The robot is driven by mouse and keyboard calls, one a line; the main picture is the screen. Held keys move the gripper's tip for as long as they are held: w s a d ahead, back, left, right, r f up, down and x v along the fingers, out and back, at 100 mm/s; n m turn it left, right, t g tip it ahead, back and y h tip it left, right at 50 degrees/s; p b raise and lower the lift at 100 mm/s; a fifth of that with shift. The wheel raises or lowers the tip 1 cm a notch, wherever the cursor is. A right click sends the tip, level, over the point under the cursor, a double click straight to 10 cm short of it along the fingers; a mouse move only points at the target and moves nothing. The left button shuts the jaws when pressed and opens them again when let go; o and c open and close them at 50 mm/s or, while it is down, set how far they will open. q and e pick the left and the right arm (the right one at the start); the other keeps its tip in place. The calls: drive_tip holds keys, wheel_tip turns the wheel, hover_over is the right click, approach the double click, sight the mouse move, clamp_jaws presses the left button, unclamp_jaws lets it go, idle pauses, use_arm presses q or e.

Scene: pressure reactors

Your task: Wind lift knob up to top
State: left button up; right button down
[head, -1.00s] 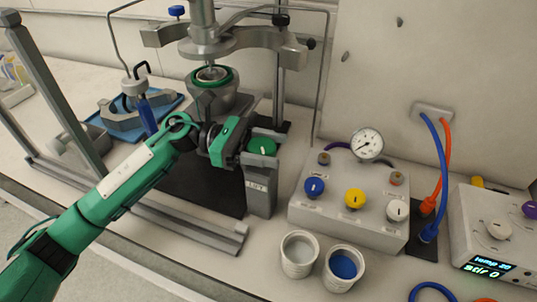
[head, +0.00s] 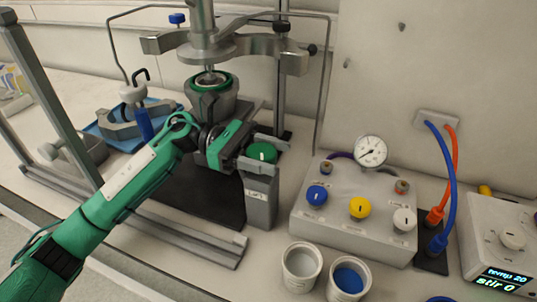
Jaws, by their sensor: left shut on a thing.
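The green lift knob (head: 261,154) sits on top of a grey post labelled LIFT (head: 261,205), and a white mark shows on the knob. My left gripper (head: 262,153) reaches in from the left and is shut on the knob, one finger on its far side and one on its near side. The reactor vessel (head: 212,100) with a green ring at its mouth stands behind my gripper. The metal reactor head (head: 222,45) is above it, with a thin shaft reaching down into the vessel mouth. My right gripper is not in view.
A valve box with blue, yellow and white knobs (head: 352,215) and a gauge (head: 371,150) stands to the right. Two white cups (head: 301,266) stand in front. A blue tray (head: 100,138) with a metal clamp (head: 120,122) lies at left. A stirrer controller (head: 500,250) is far right.

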use_arm(q)
drive_tip(key=shift+r, duration=0.1)
drive_tip(key=o, duration=1)
drive_tip(key=shift+w+a, duration=0.1)
drive_tip(key=shift+a, duration=0.05)
drive_tip(key=b+v, duration=0.1)
drive_tip(key=v, duration=1)
drive_tip(key=shift+a+b, duration=0.35)
drive_tip(key=shift+b, duration=0.05)
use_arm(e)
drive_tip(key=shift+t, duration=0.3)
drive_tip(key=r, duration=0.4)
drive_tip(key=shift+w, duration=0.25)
